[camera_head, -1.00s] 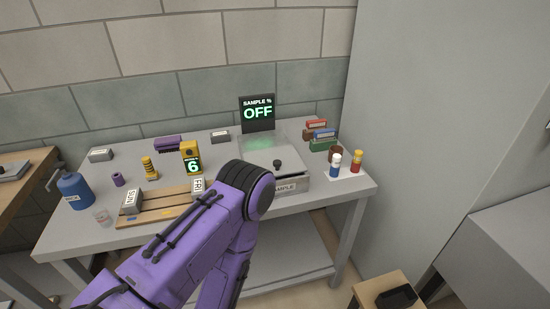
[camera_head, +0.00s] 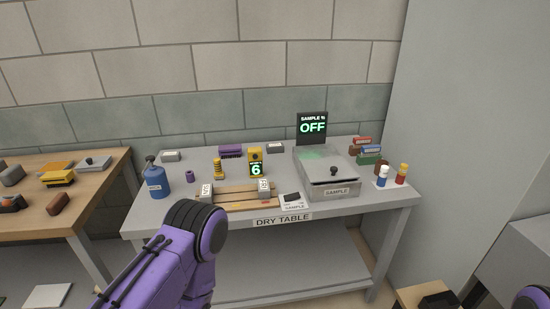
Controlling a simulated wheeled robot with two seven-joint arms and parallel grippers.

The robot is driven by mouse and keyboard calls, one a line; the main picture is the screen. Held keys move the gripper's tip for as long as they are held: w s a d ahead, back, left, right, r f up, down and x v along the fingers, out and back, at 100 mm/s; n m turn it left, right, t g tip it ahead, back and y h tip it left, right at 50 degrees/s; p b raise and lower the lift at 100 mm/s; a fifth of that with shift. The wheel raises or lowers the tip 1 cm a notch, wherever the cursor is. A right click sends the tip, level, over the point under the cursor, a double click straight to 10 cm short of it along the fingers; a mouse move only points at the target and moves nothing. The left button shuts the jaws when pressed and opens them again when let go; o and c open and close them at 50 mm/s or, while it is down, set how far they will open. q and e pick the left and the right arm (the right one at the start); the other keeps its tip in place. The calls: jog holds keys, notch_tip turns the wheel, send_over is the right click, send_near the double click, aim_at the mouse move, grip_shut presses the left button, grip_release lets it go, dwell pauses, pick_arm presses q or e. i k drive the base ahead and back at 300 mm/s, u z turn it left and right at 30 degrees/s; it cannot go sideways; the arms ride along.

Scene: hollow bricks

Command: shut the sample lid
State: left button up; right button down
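The sample box (camera_head: 352,191) is a grey box with a SAMPLE label, at the right part of the dry table. Its pale lid (camera_head: 310,167) has a dark knob (camera_head: 333,171) near the front edge. A dark line shows under the lid's front edge; I cannot tell whether the lid is fully down. A black screen (camera_head: 312,128) behind the box reads SAMPLE % OFF. My purple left arm comes in at the lower left, with its gripper out of view. Only a bit of my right arm shows at the lower right corner, and its gripper is out of view.
On the dry table (camera_head: 245,235) are a wooden rack (camera_head: 237,203), a yellow counter reading 6 (camera_head: 255,162), a blue bottle (camera_head: 157,180), a small black device (camera_head: 291,197) on a SAMPLE card, and red-and-white bottles at right. A wooden table (camera_head: 100,185) with bricks stands left.

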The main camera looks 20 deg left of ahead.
aim_at(317, 171)
jog(key=u, duration=0.85)
jog(key=i, duration=0.4)
